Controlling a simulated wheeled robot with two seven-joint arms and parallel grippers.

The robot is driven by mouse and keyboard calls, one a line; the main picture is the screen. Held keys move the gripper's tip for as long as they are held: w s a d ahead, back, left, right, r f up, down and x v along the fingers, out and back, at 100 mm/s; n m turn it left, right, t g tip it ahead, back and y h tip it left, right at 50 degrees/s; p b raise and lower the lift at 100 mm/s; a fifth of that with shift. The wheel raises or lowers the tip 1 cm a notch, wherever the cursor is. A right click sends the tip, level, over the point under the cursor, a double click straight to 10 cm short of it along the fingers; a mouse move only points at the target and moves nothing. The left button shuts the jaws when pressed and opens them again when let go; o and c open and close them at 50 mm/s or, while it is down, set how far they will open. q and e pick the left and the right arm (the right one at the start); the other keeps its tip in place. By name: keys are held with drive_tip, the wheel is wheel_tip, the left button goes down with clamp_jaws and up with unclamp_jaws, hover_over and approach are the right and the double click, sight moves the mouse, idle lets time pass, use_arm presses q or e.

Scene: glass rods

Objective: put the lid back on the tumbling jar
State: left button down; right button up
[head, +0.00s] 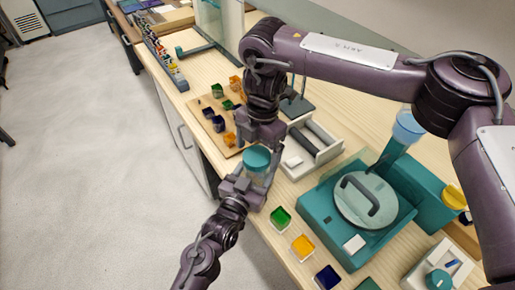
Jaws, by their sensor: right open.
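The tumbling jar (256,178) is a clear cylinder near the table's front edge. Its teal lid (257,158) sits at the jar's mouth and looks level; whether it is fully seated I cannot tell. My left gripper (247,184) comes from below, with its fingers around the jar's body, and appears shut on it. My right gripper (262,141) points down just above the lid, open and empty. Its fingers and wrist hide part of the table behind.
A teal machine (322,224) with a round handled cover stands to the right. A white tray (327,153) lies behind the jar. Colored square dishes (280,218) line the front edge. A wooden board (203,101) holds several colored cubes.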

wheel_tip(320, 180, up, 12)
drive_tip(key=w+d, duration=0.1)
idle(0.5)
use_arm(q)
drive_tip(key=shift+c, duration=1.3)
unclamp_jaws()
drive_tip(key=shift+s, duration=0.1)
use_arm(e)
drive_tip(key=shift+f, duration=0.1)
use_arm(q)
drive_tip(key=b+v, duration=0.1)
drive_tip(key=v, duration=0.6)
drive_tip(key=shift+s+a, duration=0.25)
use_arm(e)
drive_tip(key=shift+f, duration=0.6)
